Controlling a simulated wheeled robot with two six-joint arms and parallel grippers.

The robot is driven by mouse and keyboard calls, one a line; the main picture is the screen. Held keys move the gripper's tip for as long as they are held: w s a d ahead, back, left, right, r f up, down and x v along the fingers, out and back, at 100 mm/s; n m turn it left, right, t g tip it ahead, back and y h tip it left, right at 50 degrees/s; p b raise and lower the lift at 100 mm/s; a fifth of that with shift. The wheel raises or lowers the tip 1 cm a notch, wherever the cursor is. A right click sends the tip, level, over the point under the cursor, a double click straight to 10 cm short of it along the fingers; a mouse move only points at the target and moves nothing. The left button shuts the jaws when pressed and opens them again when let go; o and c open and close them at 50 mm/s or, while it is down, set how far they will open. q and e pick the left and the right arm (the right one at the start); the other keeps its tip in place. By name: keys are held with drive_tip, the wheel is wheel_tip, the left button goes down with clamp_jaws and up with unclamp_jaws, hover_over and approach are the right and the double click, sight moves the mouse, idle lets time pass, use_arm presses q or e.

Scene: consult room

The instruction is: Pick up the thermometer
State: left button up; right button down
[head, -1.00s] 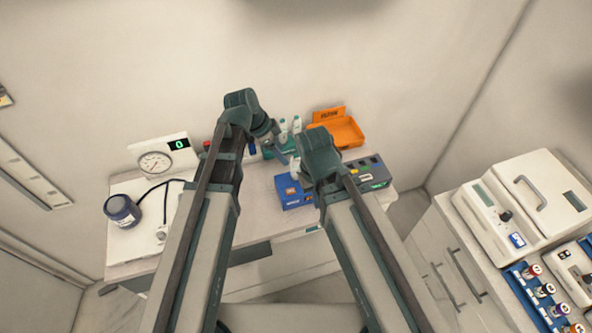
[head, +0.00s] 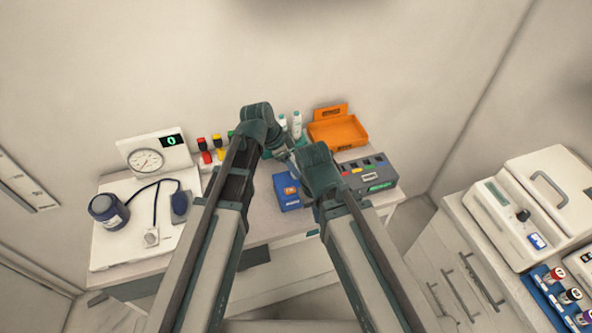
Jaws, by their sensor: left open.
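I cannot make out a thermometer for certain; my arms cover part of the desk (head: 262,215). My left gripper (head: 289,160) points down over the back middle of the desk, partly hidden, with its jaws open. It is close to a blue box (head: 287,193) and to my right wrist. My right arm reaches over the desk beside the blue box, but its gripper fingers are hidden behind the wrist.
Red and yellow-capped items (head: 203,146), white bottles (head: 297,122) and an orange tray (head: 338,133) line the back. A grey case (head: 376,180) is right; a white machine (head: 508,220) stands on the side cabinet.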

use_arm(q)
drive_tip(key=b+x, duration=0.2)
drive_tip(key=x, duration=0.1)
clamp_jaws()
